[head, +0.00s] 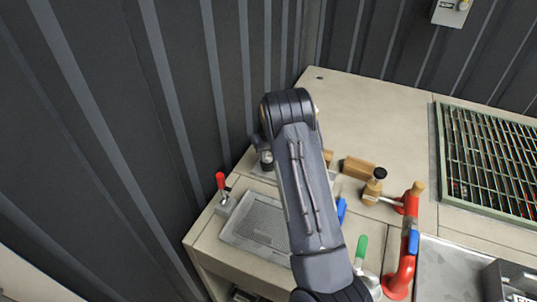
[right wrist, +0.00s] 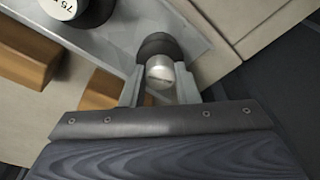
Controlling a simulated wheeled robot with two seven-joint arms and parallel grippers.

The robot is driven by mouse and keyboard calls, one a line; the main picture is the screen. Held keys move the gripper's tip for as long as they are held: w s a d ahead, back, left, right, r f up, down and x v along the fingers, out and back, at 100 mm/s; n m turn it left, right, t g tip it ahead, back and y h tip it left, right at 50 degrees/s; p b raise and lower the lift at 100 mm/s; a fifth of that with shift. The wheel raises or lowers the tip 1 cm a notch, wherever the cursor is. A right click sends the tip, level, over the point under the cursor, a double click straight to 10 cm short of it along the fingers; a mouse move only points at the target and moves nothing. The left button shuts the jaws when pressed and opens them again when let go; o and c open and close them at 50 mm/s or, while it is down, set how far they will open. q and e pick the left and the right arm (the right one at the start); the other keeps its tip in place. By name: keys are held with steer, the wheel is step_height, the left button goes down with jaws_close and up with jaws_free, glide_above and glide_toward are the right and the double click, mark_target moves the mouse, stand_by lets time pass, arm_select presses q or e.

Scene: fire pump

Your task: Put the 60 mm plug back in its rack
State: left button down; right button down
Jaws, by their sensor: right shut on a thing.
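My right gripper (right wrist: 160,76) is shut on a plug (right wrist: 158,48) with a dark rubber body and a silver metal knob. No size mark shows on this plug. In the head view my right arm hides most of the gripper; a dark plug (head: 266,158) shows just left of the arm. The rack (right wrist: 120,38) is a grey metal plate below the plug in the right wrist view. Whether the plug touches the plate or sits in a hole I cannot tell. Another plug marked 75 (right wrist: 62,8) stands on the rack at the upper left. My left gripper is not in view.
Wooden blocks (head: 358,168) lie beside the rack. A perforated tray (head: 258,228), a red-handled clamp (head: 221,186) and red pipework (head: 404,262) are nearer. The dark corrugated wall (head: 130,130) is close on the left. The back of the bench is clear.

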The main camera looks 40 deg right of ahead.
steer(key=c, duration=1.1)
jaws_free()
